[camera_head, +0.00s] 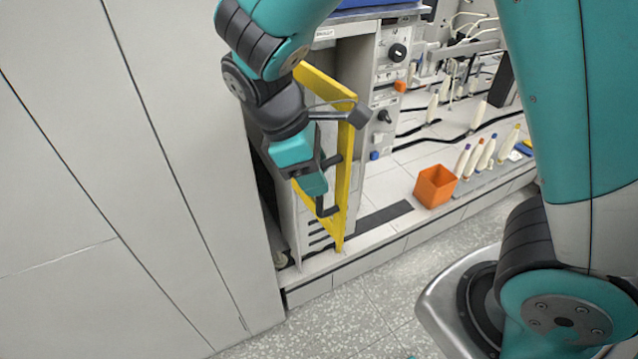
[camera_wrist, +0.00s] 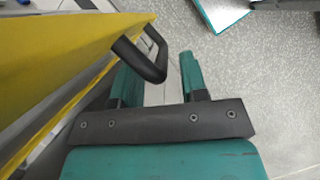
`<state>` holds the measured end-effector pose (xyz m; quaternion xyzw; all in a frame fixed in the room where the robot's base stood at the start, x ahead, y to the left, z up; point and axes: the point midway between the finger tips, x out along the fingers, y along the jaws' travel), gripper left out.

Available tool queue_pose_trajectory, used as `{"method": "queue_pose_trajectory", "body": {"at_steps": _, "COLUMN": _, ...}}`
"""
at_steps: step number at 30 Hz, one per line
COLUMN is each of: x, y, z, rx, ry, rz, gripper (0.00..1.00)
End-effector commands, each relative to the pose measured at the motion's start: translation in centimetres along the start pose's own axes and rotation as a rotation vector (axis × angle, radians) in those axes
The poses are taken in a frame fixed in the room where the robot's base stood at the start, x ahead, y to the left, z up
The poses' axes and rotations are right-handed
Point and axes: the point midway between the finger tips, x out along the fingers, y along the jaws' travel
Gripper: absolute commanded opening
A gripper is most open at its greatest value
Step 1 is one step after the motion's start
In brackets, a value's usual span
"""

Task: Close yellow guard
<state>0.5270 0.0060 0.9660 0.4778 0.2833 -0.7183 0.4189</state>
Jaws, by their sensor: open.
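The yellow guard (camera_head: 344,185) is a flat panel standing swung out from the front of the grey machine cabinet. Its black bar handle (camera_head: 327,211) is on the panel's face, partly hidden by my gripper (camera_head: 321,174) in the head view. In the wrist view the guard (camera_wrist: 50,55) fills the left side, and the handle (camera_wrist: 152,70) reaches out from its edge. My gripper (camera_wrist: 157,65) is open, with the handle's outer bend showing between its two teal fingers. I cannot tell whether a finger touches the handle.
A grey wall panel (camera_head: 120,180) stands close on the left. An orange bin (camera_head: 436,186) and several cream bobbins (camera_head: 487,152) stand on the white bench to the right. Knobs (camera_head: 397,53) are on the machine's front. The speckled floor (camera_head: 345,310) in front is clear.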

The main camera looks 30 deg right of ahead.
Motion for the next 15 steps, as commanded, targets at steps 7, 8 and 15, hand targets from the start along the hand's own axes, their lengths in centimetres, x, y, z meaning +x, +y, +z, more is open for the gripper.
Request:
{"method": "queue_pose_trajectory", "body": {"at_steps": 7, "x": 2.0, "y": 0.0, "z": 0.0, "rx": -0.001, "ry": 0.000, "rz": 0.000, "gripper": 0.40}}
{"method": "queue_pose_trajectory", "body": {"at_steps": 8, "x": 2.0, "y": 0.0, "z": 0.0, "rx": -0.001, "ry": 0.001, "rz": 0.000, "gripper": 0.40}}
{"method": "queue_pose_trajectory", "body": {"at_steps": 15, "x": 2.0, "y": 0.0, "z": 0.0, "rx": -0.001, "ry": 0.001, "rz": 0.000, "gripper": 0.40}}
